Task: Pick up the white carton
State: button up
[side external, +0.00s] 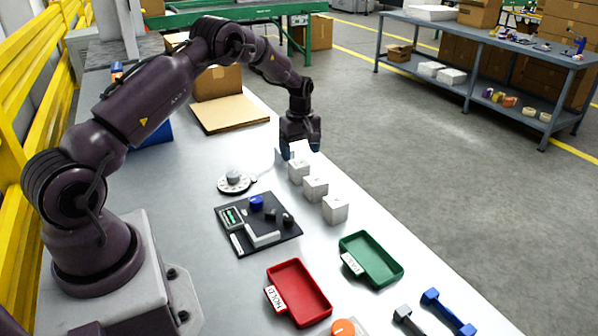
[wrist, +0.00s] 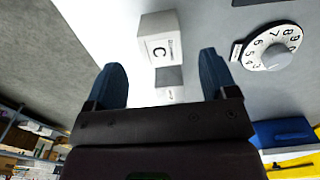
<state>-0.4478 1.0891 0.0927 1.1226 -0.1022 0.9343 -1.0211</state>
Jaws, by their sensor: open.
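Several small white cartons stand in a row on the table in the side view, including a near one (side external: 335,209), a middle one (side external: 315,188) and a farther one (side external: 299,171). Another white carton (side external: 299,147) is at the far end of the row, partly hidden by my gripper (side external: 301,151). My gripper is open and points down over this far carton. In the wrist view, the carton's shaded side (wrist: 169,76) shows between the open fingers (wrist: 161,62). Beyond it is a carton marked C (wrist: 159,47). I cannot tell whether either finger touches the far carton.
A numbered dial (side external: 234,182) and a black panel (side external: 259,223) lie left of the row. A red tray (side external: 298,293) and a green tray (side external: 371,258) are nearer the camera. A brown board (side external: 229,113) lies behind. The table's right edge runs close beside the cartons.

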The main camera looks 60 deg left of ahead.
aim_at(299, 163)
jog(key=shift+a+f, duration=0.15)
jog(key=shift+f, duration=1.2)
jog(key=shift+a+f, duration=0.1)
jog(key=shift+f, duration=1.25)
jog(key=c, duration=1.1)
jog(key=shift+o, duration=0.2)
jog(key=shift+r, duration=0.1)
